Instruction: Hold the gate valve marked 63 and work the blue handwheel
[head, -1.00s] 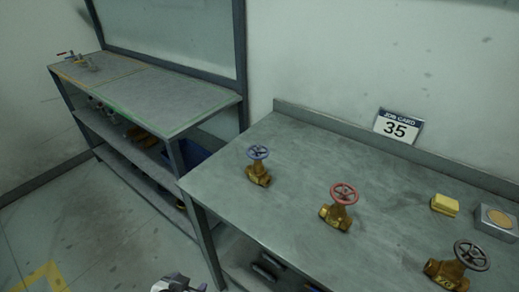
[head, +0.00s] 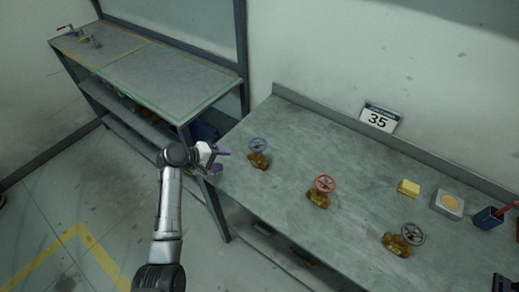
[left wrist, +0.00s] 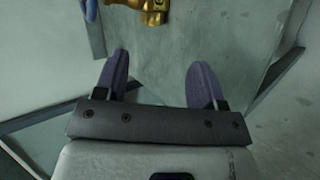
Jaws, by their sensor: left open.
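The brass gate valve (head: 258,161) with the blue handwheel (head: 258,144) stands near the left end of the bench. No number 63 is readable on it; the job card (head: 379,119) behind reads 35. My left gripper (head: 222,161) is open and empty, just left of this valve and apart from it, near the bench's left edge. In the left wrist view the brass body (left wrist: 148,12) shows beyond the open fingers (left wrist: 160,72), cut by the top edge, with part of the blue handwheel (left wrist: 91,10) to its left. My right gripper is not in view.
Right of it stand a red-wheel valve (head: 319,197) and a dark-wheel valve (head: 402,243). A yellow block (head: 408,187), a grey box with a round tan top (head: 447,203) and a blue container (head: 488,217) are farther right. A second bench (head: 165,75) stands at left.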

